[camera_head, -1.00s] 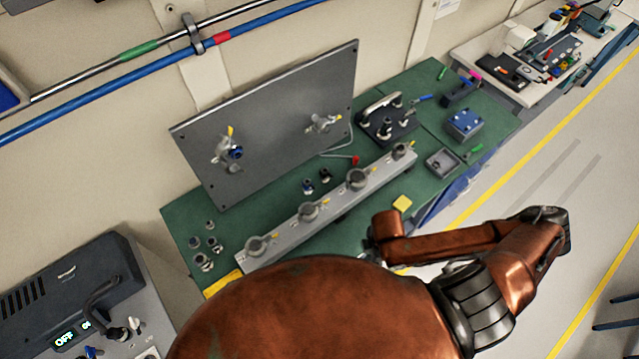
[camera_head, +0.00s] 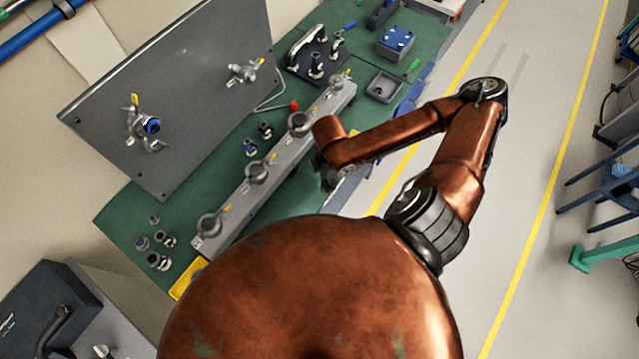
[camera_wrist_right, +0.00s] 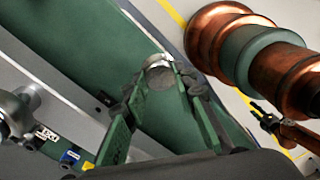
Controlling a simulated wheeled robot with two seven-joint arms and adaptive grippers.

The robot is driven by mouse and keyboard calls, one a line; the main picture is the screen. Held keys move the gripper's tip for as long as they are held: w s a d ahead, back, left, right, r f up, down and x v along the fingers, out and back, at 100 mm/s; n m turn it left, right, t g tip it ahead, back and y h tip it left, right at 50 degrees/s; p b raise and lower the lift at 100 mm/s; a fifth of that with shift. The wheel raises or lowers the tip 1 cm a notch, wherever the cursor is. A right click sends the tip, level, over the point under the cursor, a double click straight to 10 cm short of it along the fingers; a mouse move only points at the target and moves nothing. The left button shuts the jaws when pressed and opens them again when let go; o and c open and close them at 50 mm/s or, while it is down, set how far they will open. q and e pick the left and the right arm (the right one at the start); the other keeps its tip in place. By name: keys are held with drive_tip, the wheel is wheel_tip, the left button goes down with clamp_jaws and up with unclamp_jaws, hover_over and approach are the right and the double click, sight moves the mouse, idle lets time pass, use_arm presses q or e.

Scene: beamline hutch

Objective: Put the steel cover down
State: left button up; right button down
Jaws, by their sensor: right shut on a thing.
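The steel cover (camera_wrist_right: 160,76) is a small, round grey piece with a bright rim. In the right wrist view it sits between the green fingertips of my right gripper (camera_wrist_right: 164,88), which is shut on it. The cover is over the green bench top, beside the long grey rail. In the head view the right gripper (camera_head: 329,177) is mostly hidden below my copper arm, at the rail's right side, and the cover cannot be made out there. My left gripper does not show clearly in either view.
The grey rail (camera_head: 228,222) carries several round clamped fittings. A grey upright panel (camera_head: 190,90) stands behind it. A square grey tray (camera_head: 384,87), a blue block (camera_head: 395,42) and small fittings (camera_head: 157,240) lie on the green bench (camera_head: 120,215). Some green top is bare.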

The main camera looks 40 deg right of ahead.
drive_tip(key=w+f+b, duration=0.1)
drive_tip(key=f+b, duration=0.1)
drive_tip(key=shift+w+d+f+b, duration=0.2)
drive_tip(key=shift+w+b, duration=0.1)
drive_tip(key=shift+w, duration=0.1)
drive_tip(key=w+f, duration=0.2)
drive_tip(key=shift+w+d+f, duration=0.25)
drive_tip(key=shift+w+d, duration=0.05)
drive_tip(key=shift+w+d+f, duration=0.1)
drive_tip(key=shift+w+f, duration=0.4)
drive_tip(key=shift+f, duration=1.7)
drive_tip(key=c, duration=1.6)
unclamp_jaws()
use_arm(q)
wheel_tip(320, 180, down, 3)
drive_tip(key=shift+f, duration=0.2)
use_arm(e)
wheel_tip(320, 180, up, 12)
drive_tip(key=shift+r, duration=0.1)
